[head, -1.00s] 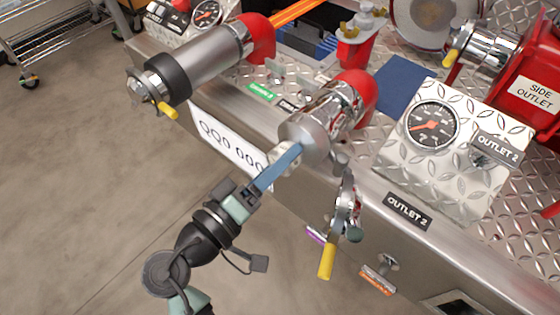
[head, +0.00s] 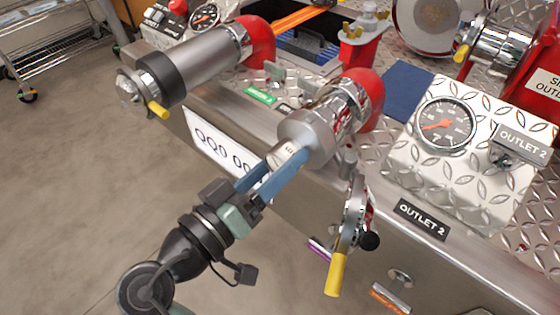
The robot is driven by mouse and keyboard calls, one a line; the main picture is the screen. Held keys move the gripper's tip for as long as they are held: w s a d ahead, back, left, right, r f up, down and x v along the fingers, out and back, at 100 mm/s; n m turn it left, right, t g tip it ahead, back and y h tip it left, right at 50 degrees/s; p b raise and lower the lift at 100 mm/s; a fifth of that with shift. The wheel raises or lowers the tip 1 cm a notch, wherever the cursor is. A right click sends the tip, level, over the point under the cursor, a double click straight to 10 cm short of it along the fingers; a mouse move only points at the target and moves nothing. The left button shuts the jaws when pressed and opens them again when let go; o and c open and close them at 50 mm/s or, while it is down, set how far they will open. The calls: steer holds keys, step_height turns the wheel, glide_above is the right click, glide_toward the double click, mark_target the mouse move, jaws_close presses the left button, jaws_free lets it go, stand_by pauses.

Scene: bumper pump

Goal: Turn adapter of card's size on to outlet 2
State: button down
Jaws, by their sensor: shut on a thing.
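My gripper (head: 272,170) is shut on the adapter (head: 290,154), a small pale metal piece with dark marks at the lower left end of the chrome outlet pipe. The blue fingers lie on either side of it. The adapter touches or sits against the mouth of outlet 2 (head: 312,136), a chrome fitting on a red elbow (head: 362,90). Whether it is threaded on cannot be told. A white card (head: 214,146) with large black characters hangs on the bumper's front face, partly hidden behind my gripper.
A gauge panel (head: 412,165) labelled OUTLET 2 stands to the right. A valve with a yellow handle (head: 336,275) hangs below the outlet, close to my gripper's right. A grey-black pipe (head: 195,66) lies to the upper left.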

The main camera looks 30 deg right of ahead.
steer(key=shift+a+f+m+b, duration=0.15)
steer(key=shift+m+b, duration=0.25)
steer(key=shift+b, duration=0.4)
steer(key=shift+m+b, duration=0.6)
steer(key=shift+b, duration=0.25)
steer(key=shift+m+b, duration=0.8)
steer(key=shift+b, duration=0.45)
steer(key=shift+r+p, duration=0.2)
steer(key=shift+p, duration=0.15)
steer(key=shift+f+b, duration=0.1)
steer(key=shift+b, duration=0.4)
steer(key=shift+m+b, duration=0.75)
steer(key=shift+m, duration=0.05)
steer(key=shift+m+b, duration=1.1)
steer(key=shift+b, duration=0.3)
